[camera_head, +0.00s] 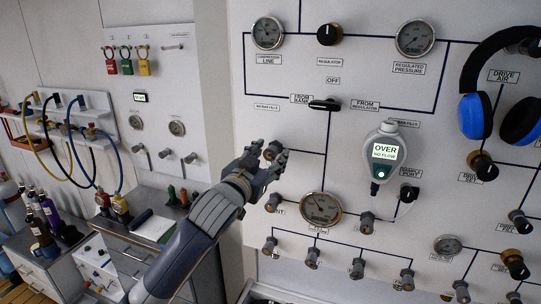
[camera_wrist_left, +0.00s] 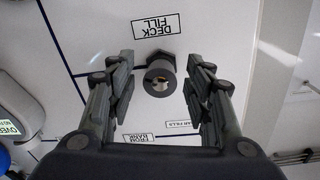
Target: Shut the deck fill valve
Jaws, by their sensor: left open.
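The label reads upside down in the left wrist view. My left gripper (camera_head: 270,152) is open in front of the panel. In the left wrist view, its fingers (camera_wrist_left: 160,68) stand on either side of the valve, with a gap on each side. I cannot tell how deep the fingertips reach. In the head view the gripper partly covers the valve, and the label is hidden. My right gripper is not in view.
A black FROM BANK knob (camera_head: 324,105) sits up and right of the gripper. A gauge (camera_head: 321,208) and another valve (camera_head: 273,202) are below. A grey device reading OVER NO FLOW (camera_head: 385,152) and blue headphones (camera_head: 475,115) hang to the right. A cluttered bench (camera_head: 140,255) is left.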

